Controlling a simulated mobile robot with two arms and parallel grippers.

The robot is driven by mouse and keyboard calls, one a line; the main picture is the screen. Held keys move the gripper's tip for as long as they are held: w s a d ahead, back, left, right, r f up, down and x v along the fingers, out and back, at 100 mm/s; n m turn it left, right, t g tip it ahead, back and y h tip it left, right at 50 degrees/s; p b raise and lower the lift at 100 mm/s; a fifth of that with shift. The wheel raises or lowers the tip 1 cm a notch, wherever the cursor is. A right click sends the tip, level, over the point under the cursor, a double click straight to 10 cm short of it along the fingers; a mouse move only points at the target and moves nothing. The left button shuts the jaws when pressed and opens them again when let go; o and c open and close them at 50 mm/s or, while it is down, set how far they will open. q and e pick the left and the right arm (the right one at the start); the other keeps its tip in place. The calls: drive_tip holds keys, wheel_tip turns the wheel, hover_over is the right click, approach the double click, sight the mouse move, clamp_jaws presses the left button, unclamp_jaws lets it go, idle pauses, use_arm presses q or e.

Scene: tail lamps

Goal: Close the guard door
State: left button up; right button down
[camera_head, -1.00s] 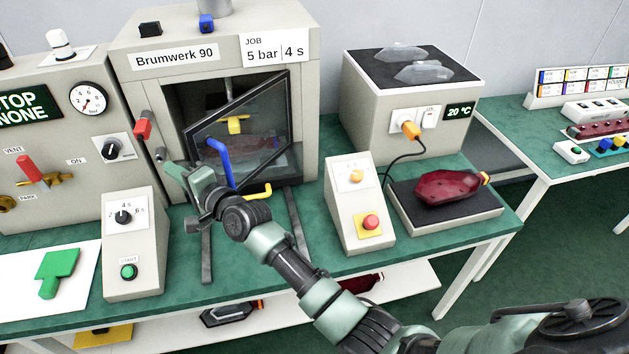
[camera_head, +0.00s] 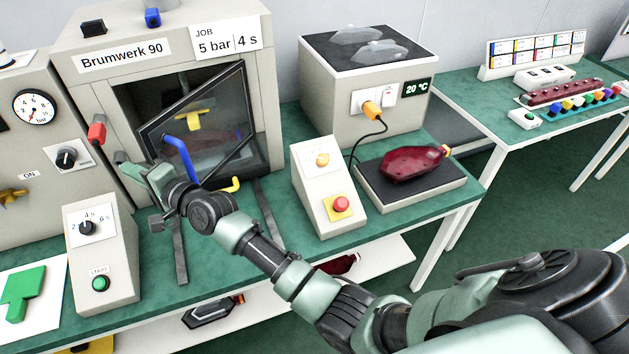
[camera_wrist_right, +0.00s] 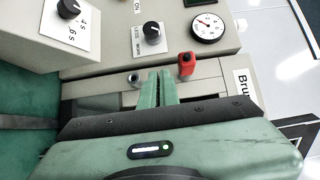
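The guard door (camera_head: 222,135) is a clear panel in a dark frame on the front of the Brumwerk 90 machine (camera_head: 100,45). It stands partly open, tilted across the opening. A blue bar handle (camera_head: 180,155) is on its face. My right gripper (camera_head: 122,162) is left of the door and its handle, in front of the machine's left side, apart from the handle in the head view. In the right wrist view, its green fingers (camera_wrist_right: 158,78) are together with nothing seen between them. My left gripper is out of view.
A red-tipped lever (camera_head: 97,130) is close to the right gripper; it also shows in the wrist view (camera_wrist_right: 186,64). A timer box (camera_head: 105,245) stands at front left, and a box with a red button (camera_head: 335,165) right of the door. A yellow part (camera_head: 192,120) shows inside.

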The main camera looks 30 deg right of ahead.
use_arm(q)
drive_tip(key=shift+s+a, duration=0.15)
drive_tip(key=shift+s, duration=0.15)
